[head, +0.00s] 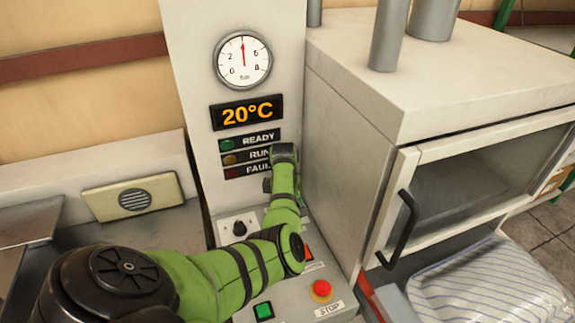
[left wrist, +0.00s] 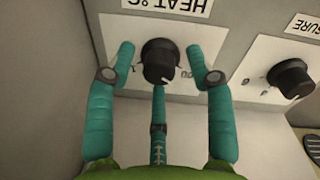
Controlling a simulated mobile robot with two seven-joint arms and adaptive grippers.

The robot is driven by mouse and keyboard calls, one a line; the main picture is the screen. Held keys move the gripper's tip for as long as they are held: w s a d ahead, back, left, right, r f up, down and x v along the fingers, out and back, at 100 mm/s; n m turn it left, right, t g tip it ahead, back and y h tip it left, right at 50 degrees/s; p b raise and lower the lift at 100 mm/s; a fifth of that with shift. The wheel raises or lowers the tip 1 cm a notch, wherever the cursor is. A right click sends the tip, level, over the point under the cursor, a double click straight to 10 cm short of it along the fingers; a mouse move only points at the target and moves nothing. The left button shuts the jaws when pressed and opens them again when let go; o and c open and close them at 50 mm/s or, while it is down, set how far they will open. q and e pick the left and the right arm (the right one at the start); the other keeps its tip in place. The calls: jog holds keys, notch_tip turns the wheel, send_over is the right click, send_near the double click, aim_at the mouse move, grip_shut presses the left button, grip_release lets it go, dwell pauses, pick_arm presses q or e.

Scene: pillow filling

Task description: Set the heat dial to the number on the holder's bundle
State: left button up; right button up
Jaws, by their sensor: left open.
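The heat dial (left wrist: 160,60) is a round black knob on a white plate in the left wrist view, below an upside-down "HEAT °C" label. Its white mark points down and slightly right in that picture; the scale figures are too small to read. My left gripper (left wrist: 160,52) is open, with one teal finger on each side of the knob; whether they touch it I cannot tell. In the head view my green left arm hides the heat dial. No holder or bundle is in view. My right gripper is not in view.
A second black knob (left wrist: 288,79), its label ending in "SURE", sits beside the heat dial. The display (head: 247,112) reads 20°C, below a round gauge (head: 243,59). A red stop button (head: 321,289) and green button (head: 263,311) are near my arm. A striped pillow (head: 490,285) lies right.

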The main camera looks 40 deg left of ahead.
pick_arm(q)
grip_shut()
grip_release()
notch_tip(320, 180, up, 12)
jog(key=shift+s, duration=0.45)
